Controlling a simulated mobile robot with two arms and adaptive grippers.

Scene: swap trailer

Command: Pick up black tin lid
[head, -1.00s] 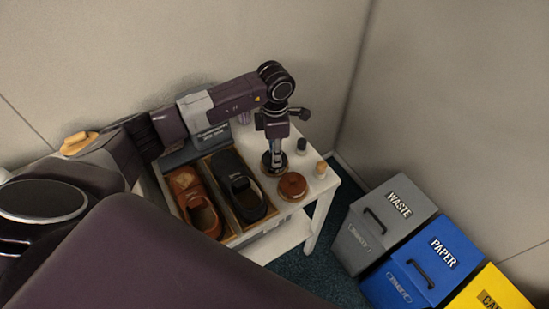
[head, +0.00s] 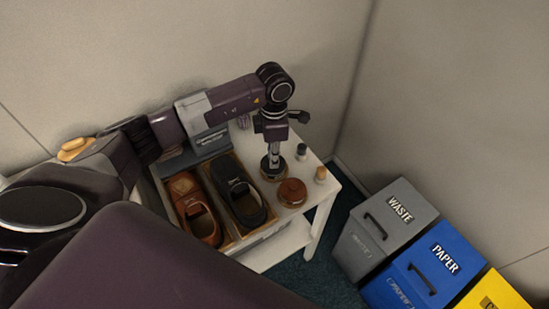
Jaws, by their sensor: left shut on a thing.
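My left gripper (head: 273,160) points straight down over the white table (head: 318,203) and is shut on the black tin lid (head: 265,168). The lid is dark and round and largely hidden by the fingers. Beneath it a round tin shows only in part, and I cannot tell whether lid and tin touch. A brown round tin (head: 292,193) stands just to the right and in front of it. My right gripper is not in view.
A tray with brown shoes (head: 196,212) and black shoes (head: 240,190) lies left of the gripper. A small dark bottle (head: 301,151) and a light-topped bottle (head: 321,174) stand to the right. Grey waste (head: 385,225), blue paper (head: 425,265) and yellow (head: 490,292) bins stand on the floor.

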